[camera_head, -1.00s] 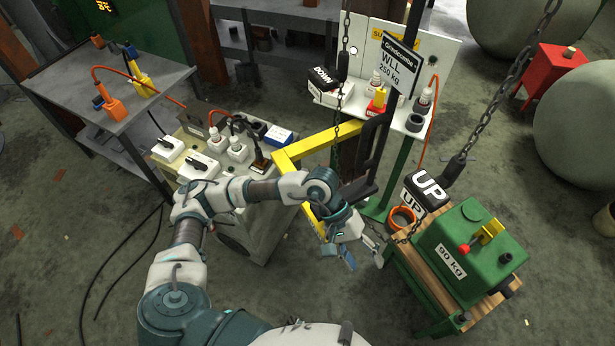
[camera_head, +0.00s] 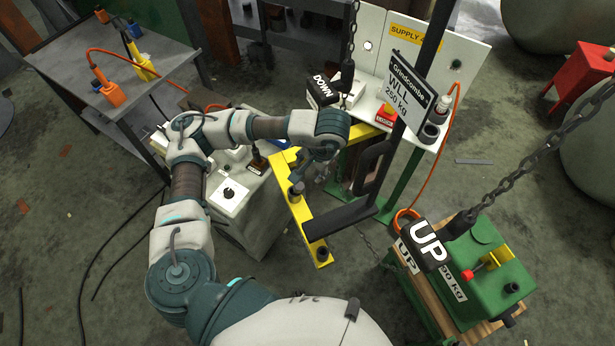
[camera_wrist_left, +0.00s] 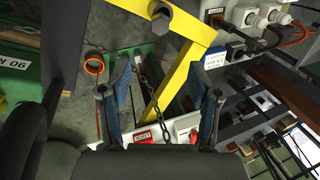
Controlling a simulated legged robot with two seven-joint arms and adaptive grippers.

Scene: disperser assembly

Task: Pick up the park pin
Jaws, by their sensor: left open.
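I cannot tell for sure which part is the park pin. A dark pin-like piece (camera_head: 296,188) stands on the yellow frame (camera_head: 310,225); a dark hexagonal head (camera_wrist_left: 160,18) shows on the yellow beam in the left wrist view. A red block (camera_head: 386,114) sits on the white shelf by the sign post. My left gripper (camera_head: 320,172) is above the yellow frame, partly hidden by my own arm. In the left wrist view its blue fingers (camera_wrist_left: 166,98) are spread apart and empty, with a chain (camera_wrist_left: 150,85) and the yellow beam seen between them. My right gripper is out of view.
The DOWN box (camera_head: 322,90) is behind my arm. A dark post with a WLL sign (camera_head: 405,95) stands close to my gripper.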

